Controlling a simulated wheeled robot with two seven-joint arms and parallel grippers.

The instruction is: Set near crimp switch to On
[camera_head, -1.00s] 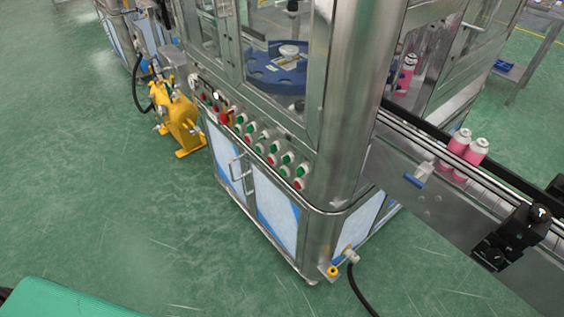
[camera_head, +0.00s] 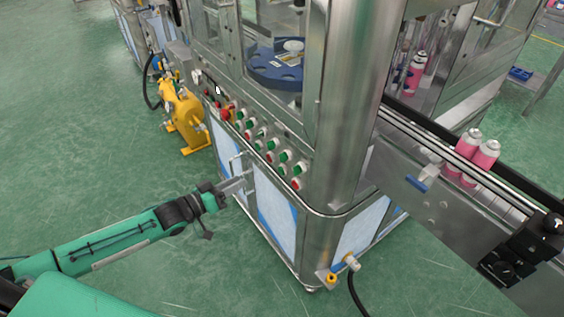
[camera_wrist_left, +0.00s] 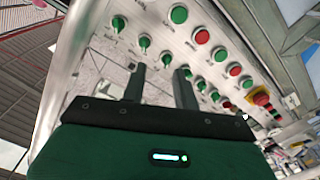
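The control panel (camera_head: 262,143) on the machine's cabinet carries rows of red and green round controls. In the left wrist view, the row on the left holds green selector-type knobs (camera_wrist_left: 144,42), with green and red buttons (camera_wrist_left: 201,36) to their right. The labels are too small to read, so I cannot tell which knob is the near crimp switch. My left gripper (camera_head: 240,183) is in front of the cabinet, below the panel. In the left wrist view its two fingers (camera_wrist_left: 160,78) stand apart with nothing between them, pointing towards the knobs. My right gripper is not in view.
A red emergency-stop button (camera_wrist_left: 261,98) is on the panel. Cabinet door handles (camera_head: 238,165) are close to my left gripper. A yellow device (camera_head: 182,115) stands at the left. A conveyor with pink cans (camera_head: 483,158) runs at the right. The green floor at front is clear.

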